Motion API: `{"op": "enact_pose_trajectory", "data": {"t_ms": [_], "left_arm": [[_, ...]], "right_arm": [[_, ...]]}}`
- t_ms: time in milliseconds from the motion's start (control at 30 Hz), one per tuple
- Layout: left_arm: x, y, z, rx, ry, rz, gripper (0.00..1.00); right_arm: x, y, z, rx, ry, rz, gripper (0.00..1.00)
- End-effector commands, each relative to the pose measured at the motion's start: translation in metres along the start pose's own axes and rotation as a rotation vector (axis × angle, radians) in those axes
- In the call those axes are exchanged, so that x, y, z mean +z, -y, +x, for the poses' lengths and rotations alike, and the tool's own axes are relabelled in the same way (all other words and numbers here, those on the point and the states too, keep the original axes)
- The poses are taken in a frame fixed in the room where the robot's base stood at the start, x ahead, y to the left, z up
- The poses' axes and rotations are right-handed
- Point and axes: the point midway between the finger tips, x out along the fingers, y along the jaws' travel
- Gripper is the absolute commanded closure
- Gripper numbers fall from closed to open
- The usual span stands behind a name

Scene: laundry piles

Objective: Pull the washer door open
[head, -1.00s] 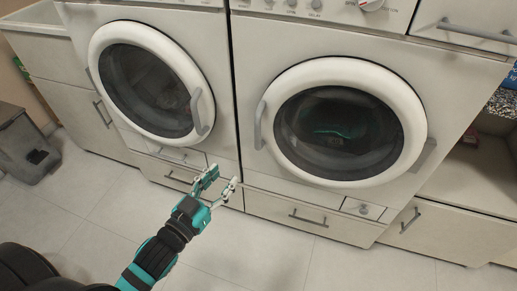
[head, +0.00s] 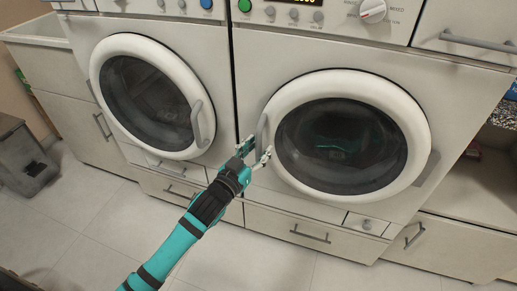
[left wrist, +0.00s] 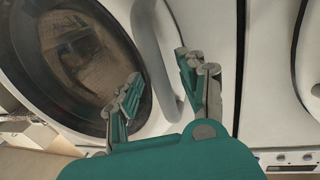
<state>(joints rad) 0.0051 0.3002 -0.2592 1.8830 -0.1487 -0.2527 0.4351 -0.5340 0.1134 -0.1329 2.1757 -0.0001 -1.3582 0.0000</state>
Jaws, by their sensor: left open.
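Two front-loading machines stand side by side, both with round doors shut. In the left wrist view, a pale handle (left wrist: 160,45) shows beyond and between the parted fingers (left wrist: 160,84). I cannot tell whether they touch it. My right gripper is not in view.
Drawers with bar handles (head: 309,237) run below the machines. Knobs and a dial (head: 372,11) sit above the right door. A grey bin (head: 25,160) stands at the left. An open shelf (head: 480,190) is at the right. The tiled floor in front is clear.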

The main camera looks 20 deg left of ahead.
Motion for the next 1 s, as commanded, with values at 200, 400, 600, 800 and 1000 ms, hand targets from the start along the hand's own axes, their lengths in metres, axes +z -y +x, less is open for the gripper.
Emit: {"op": "enact_pose_trajectory", "data": {"t_ms": [200, 400, 600, 800, 1000], "left_arm": [[0.0001, -0.0004, 0.0072, 0.001, 0.000, 0.000, 0.59], [-0.0002, -0.0003, 0.0069, 0.001, 0.000, 0.000, 0.62], [-0.0002, -0.0003, 0.0067, 0.001, 0.000, 0.000, 0.88], [-0.0002, -0.0003, 0.0067, 0.001, 0.000, 0.000, 1.00], [-0.0002, -0.0004, 0.0066, 0.001, 0.000, 0.000, 1.00]], "right_arm": [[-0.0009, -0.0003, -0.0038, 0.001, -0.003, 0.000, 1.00], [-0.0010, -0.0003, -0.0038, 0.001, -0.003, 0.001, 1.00], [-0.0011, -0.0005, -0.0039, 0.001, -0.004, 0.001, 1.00], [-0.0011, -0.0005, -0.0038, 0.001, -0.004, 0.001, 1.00], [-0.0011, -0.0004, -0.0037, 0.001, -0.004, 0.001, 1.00]]}}
